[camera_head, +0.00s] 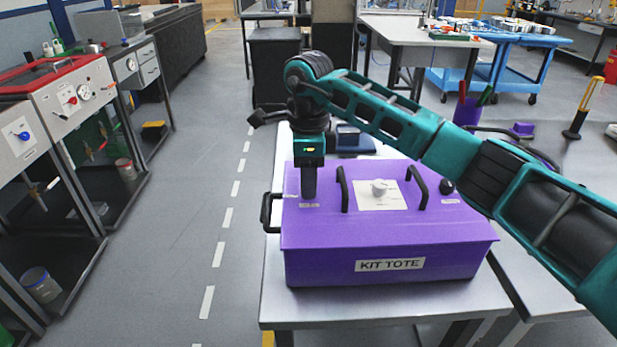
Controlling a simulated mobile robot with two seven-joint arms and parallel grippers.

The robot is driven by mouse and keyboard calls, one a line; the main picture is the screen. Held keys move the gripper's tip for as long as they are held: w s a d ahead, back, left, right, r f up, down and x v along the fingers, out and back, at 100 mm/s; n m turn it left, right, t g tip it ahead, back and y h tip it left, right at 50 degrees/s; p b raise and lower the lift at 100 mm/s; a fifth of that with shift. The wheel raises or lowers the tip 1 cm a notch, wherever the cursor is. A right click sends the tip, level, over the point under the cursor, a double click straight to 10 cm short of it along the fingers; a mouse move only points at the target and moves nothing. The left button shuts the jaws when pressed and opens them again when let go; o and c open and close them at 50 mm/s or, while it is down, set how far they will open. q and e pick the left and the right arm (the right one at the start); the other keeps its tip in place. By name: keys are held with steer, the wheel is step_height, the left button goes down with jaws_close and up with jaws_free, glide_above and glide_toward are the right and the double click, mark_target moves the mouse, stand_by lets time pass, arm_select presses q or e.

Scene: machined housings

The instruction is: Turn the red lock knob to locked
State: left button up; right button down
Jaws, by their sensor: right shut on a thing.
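A purple kit tote (350,258) stands on the grey table, its lid closed. A white knob (379,187) sits on a pale plate in the middle of the lid, between two black handles. A black knob (447,187) is at the lid's right. My right gripper (309,196) points down at the lid's left end, shut, just behind a small label (310,206). What it grips, which I take to be the red lock knob, is hidden by the fingers, so its turn cannot be read. My left gripper is not in view.
The nearer black lid handle (343,189) stands close to the right of my gripper. A black side handle (267,212) juts out at the tote's left. A dark blue object (350,141) lies behind the tote. The table (380,306) is bare in front.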

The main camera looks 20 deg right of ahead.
steer(key=shift+m, duration=0.3)
steer(key=m+p, duration=0.1)
steer(key=m, duration=0.2)
steer(key=shift+r+m, duration=0.1)
steer(key=shift+m, duration=0.3)
steer(key=m, duration=0.4)
steer(key=shift+p, duration=0.3)
steer(key=m, duration=0.5)
steer(key=shift+m+p, duration=0.4)
steer(key=shift+m, duration=1.7)
steer(key=shift+p, duration=0.3)
steer(key=c, duration=0.8)
jaws_free()
